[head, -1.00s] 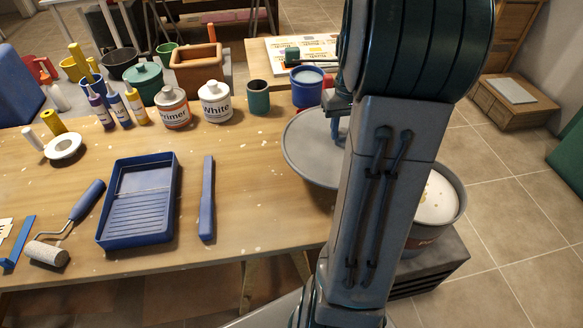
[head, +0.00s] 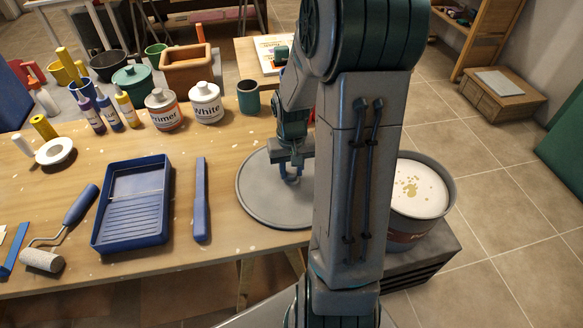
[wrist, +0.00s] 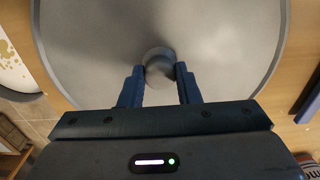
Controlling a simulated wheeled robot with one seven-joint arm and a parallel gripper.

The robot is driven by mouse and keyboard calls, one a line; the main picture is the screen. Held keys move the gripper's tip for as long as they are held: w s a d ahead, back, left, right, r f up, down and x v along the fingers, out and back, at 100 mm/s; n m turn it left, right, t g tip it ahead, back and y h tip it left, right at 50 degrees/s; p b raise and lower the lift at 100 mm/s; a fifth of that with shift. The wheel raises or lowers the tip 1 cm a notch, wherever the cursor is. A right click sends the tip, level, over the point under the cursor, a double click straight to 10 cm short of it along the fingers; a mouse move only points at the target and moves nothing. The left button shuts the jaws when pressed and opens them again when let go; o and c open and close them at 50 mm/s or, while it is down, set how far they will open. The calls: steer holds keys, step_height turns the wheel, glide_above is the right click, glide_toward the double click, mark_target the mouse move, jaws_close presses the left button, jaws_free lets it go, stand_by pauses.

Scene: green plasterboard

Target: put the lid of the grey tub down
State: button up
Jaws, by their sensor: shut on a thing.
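The grey round lid (head: 262,203) is at the right end of the wooden table, level, at or just above the tabletop; I cannot tell whether it touches. My gripper (head: 291,177) is over the lid's middle and shut on its knob. In the wrist view the two blue fingers of my gripper (wrist: 160,82) press either side of the round knob (wrist: 158,62), with the lid (wrist: 100,40) spread out beyond. The grey tub (head: 443,205) stands open to the right of my arm, with white paint and tan specks inside. Part of the lid is hidden behind my arm.
The tub stands on a dark grey box (head: 430,262) beside the table (head: 225,145). A blue scraper-like tool (head: 201,200) and a blue paint tray (head: 133,205) lie left of the lid. A teal cup (head: 248,97) and white tin (head: 206,103) stand behind.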

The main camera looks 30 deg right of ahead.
mark_target(291, 171)
steer(key=shift+f, duration=0.2)
steer(key=o, duration=1)
step_height(291, 171, up, 12)
steer(key=f, duration=0.1)
steer(key=s+a+r+n+t, duration=0.3)
steer(key=s+a+r, duration=0.2)
steer(key=s+a, duration=0.7)
steer(key=shift+s+r, duration=0.15)
steer(key=shift+s, duration=0.25)
